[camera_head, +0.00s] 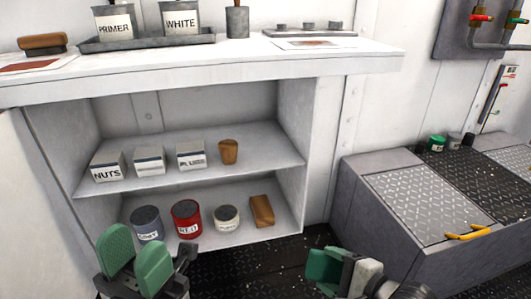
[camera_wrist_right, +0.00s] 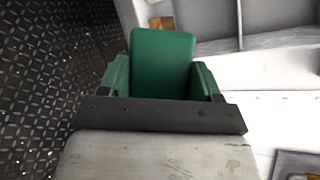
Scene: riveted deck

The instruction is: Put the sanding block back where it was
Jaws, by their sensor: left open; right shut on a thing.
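My right gripper (camera_head: 328,272) is shut on a plain green block (camera_wrist_right: 162,62), which I take to be the sanding block. In the right wrist view the block stands up between the two green fingers and hides little else. In the head view the grip is low in the picture, in front of the shelf unit's right end, over the dark floor. My left gripper (camera_head: 136,262) is open and empty, in front of the lower shelf (camera_head: 180,246). The upper shelf (camera_head: 255,160) holds labelled boxes (camera_head: 150,161) and a brown tapered cup (camera_head: 228,151).
On the lower shelf stand a grey can (camera_head: 147,222), a red can (camera_head: 186,219), a pale can (camera_head: 227,217) and a brown block (camera_head: 262,210). The countertop (camera_head: 235,57) holds a paint tray (camera_head: 147,42) and a wooden-topped tool (camera_head: 43,42). A grey bench (camera_head: 385,215) stands right.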

